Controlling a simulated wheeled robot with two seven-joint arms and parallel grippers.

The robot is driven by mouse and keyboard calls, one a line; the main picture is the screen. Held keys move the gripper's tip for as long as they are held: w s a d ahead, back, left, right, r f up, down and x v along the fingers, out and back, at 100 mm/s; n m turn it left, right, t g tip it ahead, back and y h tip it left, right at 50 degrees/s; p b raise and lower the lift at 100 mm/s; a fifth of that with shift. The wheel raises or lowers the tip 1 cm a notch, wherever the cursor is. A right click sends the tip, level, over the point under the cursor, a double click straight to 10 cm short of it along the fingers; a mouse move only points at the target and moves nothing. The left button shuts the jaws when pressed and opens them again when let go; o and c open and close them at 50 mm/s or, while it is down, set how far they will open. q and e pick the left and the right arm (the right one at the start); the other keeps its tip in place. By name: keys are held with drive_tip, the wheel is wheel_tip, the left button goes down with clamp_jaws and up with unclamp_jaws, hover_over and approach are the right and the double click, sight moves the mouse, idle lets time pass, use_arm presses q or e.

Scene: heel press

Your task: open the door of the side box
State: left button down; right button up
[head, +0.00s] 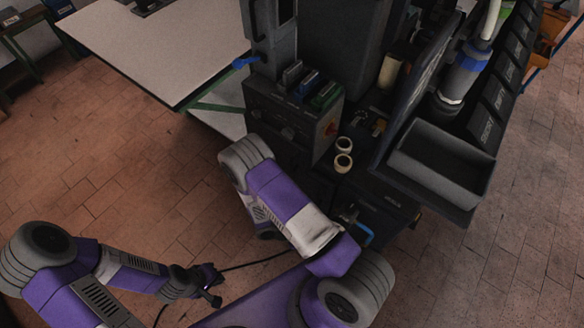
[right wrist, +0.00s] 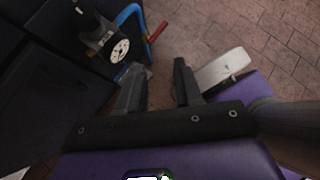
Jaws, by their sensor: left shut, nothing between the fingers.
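The machine's lower dark cabinet (head: 385,203) shows in the head view at the right of my right arm, with a small label. I cannot tell for sure whether it is the side box, and no open door shows. Dark flat panels (right wrist: 45,85) fill the left of the right wrist view. My right gripper (right wrist: 158,68) is open and empty, with its fingers beside a blue hose and a round gauge (right wrist: 120,50). In the head view my arm hides it. My left gripper (head: 211,286) is shut and empty, low over the floor at the left, away from the machine.
A blue hose (head: 365,235) curves near my right arm.

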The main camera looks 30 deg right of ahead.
drive_tip(key=w+d+r+n+t+h+b, duration=0.1)
drive_tip(key=w+d+r+n+t+h, duration=0.15)
drive_tip(key=w+n+t+h, duration=0.6)
drive_tip(key=n+t+y+b, duration=0.1)
drive_tip(key=n+t+y, duration=0.1)
drive_tip(key=t, duration=0.4)
approach(291, 166)
drive_tip(key=x, duration=0.3)
drive_tip(key=b+x, duration=0.1)
drive_tip(key=x, duration=0.5)
drive_tip(key=shift+w+d+f, duration=0.1)
drive_tip(key=shift+w, duration=0.05)
drive_tip(key=shift+w+d, duration=0.35)
drive_tip(key=shift+d, duration=0.2)
clamp_jaws()
